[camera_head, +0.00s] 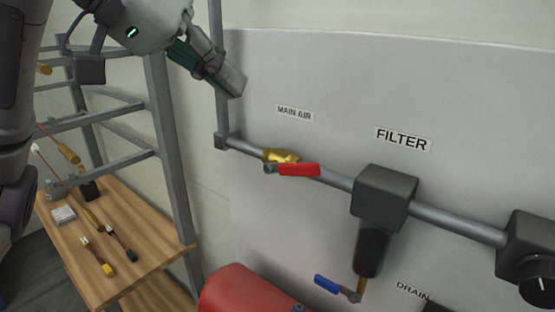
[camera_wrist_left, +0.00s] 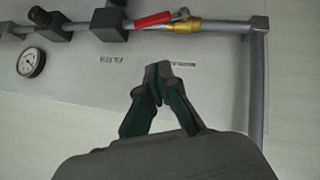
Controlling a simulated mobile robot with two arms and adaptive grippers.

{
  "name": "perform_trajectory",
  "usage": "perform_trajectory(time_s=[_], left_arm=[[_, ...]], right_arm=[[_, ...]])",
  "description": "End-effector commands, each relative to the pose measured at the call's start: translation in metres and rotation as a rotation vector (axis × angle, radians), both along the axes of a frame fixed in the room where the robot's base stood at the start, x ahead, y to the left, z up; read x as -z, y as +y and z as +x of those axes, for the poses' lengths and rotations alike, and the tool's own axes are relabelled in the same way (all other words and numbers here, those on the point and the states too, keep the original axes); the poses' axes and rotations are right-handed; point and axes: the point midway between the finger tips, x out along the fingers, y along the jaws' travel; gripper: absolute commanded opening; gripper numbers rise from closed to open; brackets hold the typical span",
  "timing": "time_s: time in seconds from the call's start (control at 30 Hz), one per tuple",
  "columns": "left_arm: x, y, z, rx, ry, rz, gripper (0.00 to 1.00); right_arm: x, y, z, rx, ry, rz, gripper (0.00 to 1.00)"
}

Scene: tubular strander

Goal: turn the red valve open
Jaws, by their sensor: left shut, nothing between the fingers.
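The red valve handle (camera_head: 298,170) sits on a brass valve body (camera_head: 281,156) on the grey pipe, below the "MAIN AIR" label (camera_head: 294,113). The handle lies along the pipe line, pointing right. In the left wrist view the red handle (camera_wrist_left: 154,19) is at the top, beside the brass body (camera_wrist_left: 184,26). My left gripper (camera_head: 238,92) is up and left of the valve, in front of the panel, apart from the handle. Its fingertips (camera_wrist_left: 158,72) are together and empty in the wrist view. My right gripper is not in view.
A filter block (camera_head: 384,197) is on the pipe right of the valve. A blue handle (camera_head: 328,285) and red tank (camera_head: 245,290) are below. The panel around the label is clear.

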Motion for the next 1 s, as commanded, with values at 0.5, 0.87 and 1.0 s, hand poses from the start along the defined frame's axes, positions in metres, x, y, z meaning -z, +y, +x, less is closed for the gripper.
perform_trajectory(time_s=[0.5, 0.87, 1.0], left_arm=[[0.045, -0.040, 0.030, 0.024, -0.030, -0.008, 0.00], [0.093, -0.063, 0.035, 0.022, -0.033, -0.010, 0.00], [0.100, -0.064, 0.033, 0.020, -0.034, -0.010, 0.00]], right_arm=[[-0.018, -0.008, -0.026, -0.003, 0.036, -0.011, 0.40], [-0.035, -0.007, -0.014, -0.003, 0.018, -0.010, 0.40], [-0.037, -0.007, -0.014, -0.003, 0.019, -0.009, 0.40]])
